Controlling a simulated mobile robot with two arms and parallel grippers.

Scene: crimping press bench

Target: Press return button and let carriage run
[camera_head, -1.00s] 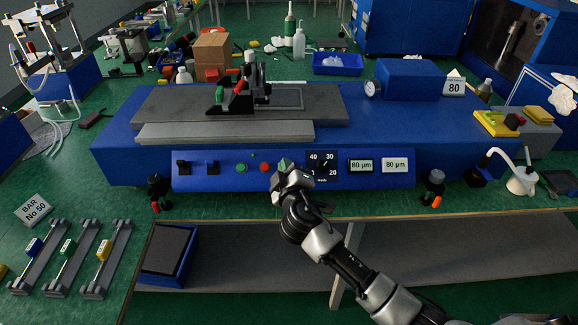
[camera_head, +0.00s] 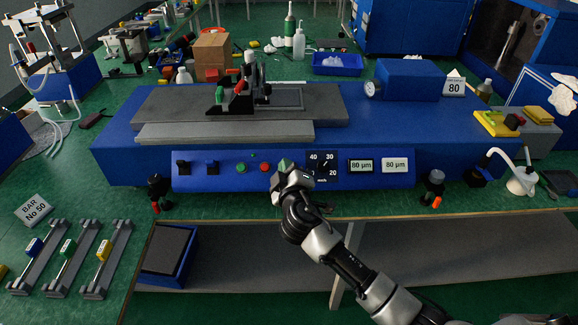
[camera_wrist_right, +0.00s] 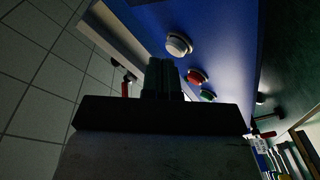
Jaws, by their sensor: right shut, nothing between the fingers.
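The blue press (camera_head: 120,150) has a sloped front panel with a green button (camera_head: 241,168) and a red button (camera_head: 264,167). In the right wrist view a white button (camera_wrist_right: 178,44) stands beside the red button (camera_wrist_right: 197,76) and green button (camera_wrist_right: 207,95); in the head view my right gripper hides it. My right gripper (camera_head: 285,165) is shut and empty, its fingertips (camera_wrist_right: 162,62) close to the white button. I cannot tell whether they touch it. The black carriage (camera_head: 238,103), with green and red handles, is on the grey bed (camera_head: 170,104). My left gripper is out of view.
Right of my gripper are a speed dial (camera_head: 323,165) and two displays (camera_head: 361,165) reading 80 µm. Two dark switches (camera_head: 183,167) sit at the panel's left. Several bars (camera_head: 72,262) and a blue bin (camera_head: 187,262) lie at the front left.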

